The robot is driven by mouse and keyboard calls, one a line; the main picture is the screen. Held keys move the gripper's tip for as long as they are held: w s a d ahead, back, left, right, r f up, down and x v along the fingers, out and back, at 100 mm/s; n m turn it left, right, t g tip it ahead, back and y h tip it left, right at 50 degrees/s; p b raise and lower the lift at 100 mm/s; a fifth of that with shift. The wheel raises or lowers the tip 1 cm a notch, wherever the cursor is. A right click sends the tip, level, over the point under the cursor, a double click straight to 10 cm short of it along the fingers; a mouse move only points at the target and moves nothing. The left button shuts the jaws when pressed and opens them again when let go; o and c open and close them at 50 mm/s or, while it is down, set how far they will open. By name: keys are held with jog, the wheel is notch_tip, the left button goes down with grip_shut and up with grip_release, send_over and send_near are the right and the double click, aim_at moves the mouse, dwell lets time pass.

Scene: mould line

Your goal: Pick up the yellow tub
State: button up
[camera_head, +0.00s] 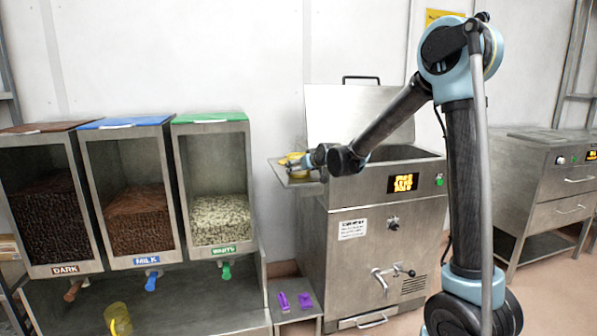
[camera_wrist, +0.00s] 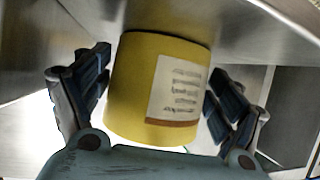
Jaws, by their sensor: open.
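The yellow tub (camera_wrist: 132,90) fills the middle of the wrist view, with a pale label bearing dark lines of writing on its side. My gripper (camera_wrist: 158,95) is open, with one dark finger on each side of the tub. Narrow gaps show between the fingers and the tub. In the head view the yellow tub (camera_head: 291,157) shows only in part at the small steel side shelf of the machine. The end of my arm is in front of it there and hides much of it.
The steel machine (camera_head: 340,220) with a raised lid stands right beside the shelf (camera_head: 300,184). Dark, milk and white dispensers (camera_head: 140,200) stand at left. A clear yellow jug (camera_head: 117,318) sits below them. Purple pieces (camera_head: 294,300) lie on a low ledge.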

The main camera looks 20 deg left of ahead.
jog(key=shift+c, duration=0.6)
jog(key=c, duration=1)
